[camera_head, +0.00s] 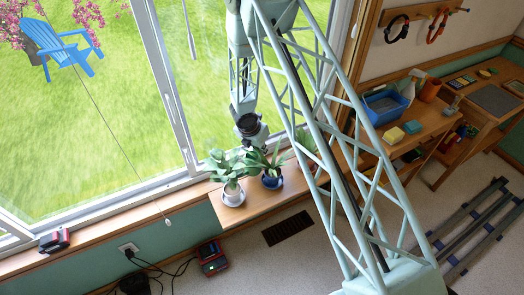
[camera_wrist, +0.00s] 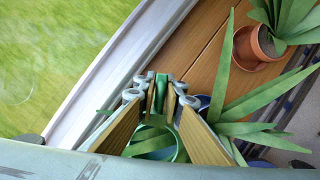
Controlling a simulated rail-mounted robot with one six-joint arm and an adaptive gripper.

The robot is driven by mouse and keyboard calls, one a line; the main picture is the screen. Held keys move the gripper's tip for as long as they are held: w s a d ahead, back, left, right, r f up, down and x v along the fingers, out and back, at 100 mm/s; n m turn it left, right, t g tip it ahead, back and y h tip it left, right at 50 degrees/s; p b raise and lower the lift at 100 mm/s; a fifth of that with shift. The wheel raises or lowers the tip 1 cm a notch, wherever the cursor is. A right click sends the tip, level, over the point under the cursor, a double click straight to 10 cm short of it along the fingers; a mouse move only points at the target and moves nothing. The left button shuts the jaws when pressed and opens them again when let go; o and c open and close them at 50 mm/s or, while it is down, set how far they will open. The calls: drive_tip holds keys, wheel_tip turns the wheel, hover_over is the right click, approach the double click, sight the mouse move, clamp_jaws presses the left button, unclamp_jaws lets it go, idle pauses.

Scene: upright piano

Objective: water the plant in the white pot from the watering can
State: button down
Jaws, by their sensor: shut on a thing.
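My gripper (camera_wrist: 160,104) is shut on a green part between its two wood-coloured fingers in the wrist view. This appears to be the watering can (camera_wrist: 152,146), whose rounded green rim or handle shows between the fingers. In the head view, my gripper (camera_head: 249,143) is at the window, just above and behind the plants, and the can is not clearly visible. The white pot (camera_head: 233,196) stands on a saucer at the left of the sill shelf. Its broad-leaved plant (camera_head: 226,166) is below and left of my gripper.
A spiky plant in a blue pot (camera_head: 271,180) stands right of the white pot. A terracotta pot (camera_wrist: 266,44) with a plant shows in the wrist view. The window frame (camera_wrist: 115,65) is close on the left. A wooden bench (camera_head: 410,125) is at the right.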

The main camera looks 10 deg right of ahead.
drive_tip(key=shift+s+a+f+b, duration=0.2)
drive_tip(key=shift+a+f+b, duration=0.05)
drive_tip(key=shift+f+b, duration=0.15)
drive_tip(key=shift+r+b, duration=0.2)
drive_tip(key=shift+b, duration=0.2)
drive_tip(key=shift+r+b, duration=0.15)
drive_tip(key=shift+b, duration=0.25)
drive_tip(key=shift+r+t+h+b, duration=0.3)
drive_tip(key=shift+b, duration=0.3)
drive_tip(key=shift+r, duration=0.1)
drive_tip(key=shift+w+r+b, duration=0.1)
drive_tip(key=shift+r+b, duration=0.2)
drive_tip(key=shift+b, duration=0.5)
drive_tip(key=shift+r, duration=0.1)
